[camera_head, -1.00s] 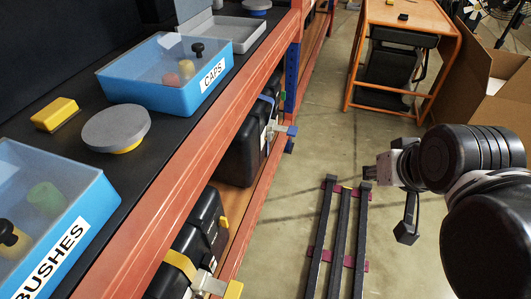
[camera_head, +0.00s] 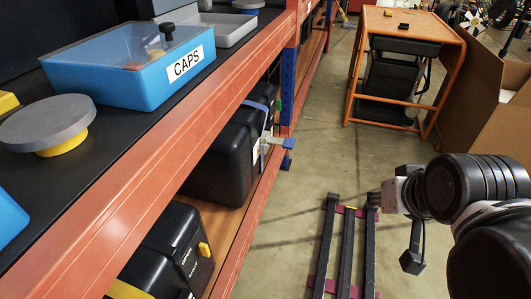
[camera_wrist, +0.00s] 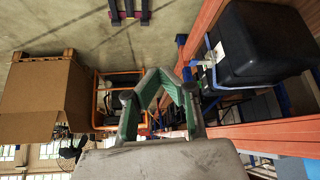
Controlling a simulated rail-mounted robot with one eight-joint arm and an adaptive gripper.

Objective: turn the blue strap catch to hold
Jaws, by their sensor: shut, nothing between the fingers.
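The blue strap catch (camera_head: 287,143) sits on a metal bracket at the front of a black case (camera_head: 222,160) on the lower shelf. A blue strap (camera_head: 268,112) runs over that case. In the wrist view the case (camera_wrist: 262,45) is at upper right, with the blue strap (camera_wrist: 208,48) down its side; the catch is small and unclear there. My gripper (camera_wrist: 164,76) is shut and empty, its green fingers meeting at the tips. In the head view my gripper (camera_head: 376,199) is over the aisle, right of the catch and apart from it.
An orange shelf beam (camera_head: 180,130) and a blue upright (camera_head: 288,85) border the case. A nearer black case (camera_head: 165,255) has a yellow catch (camera_head: 205,249). An orange cart (camera_head: 400,60) and cardboard box (camera_head: 490,105) stand beyond. Dark rails (camera_head: 346,250) lie on the floor.

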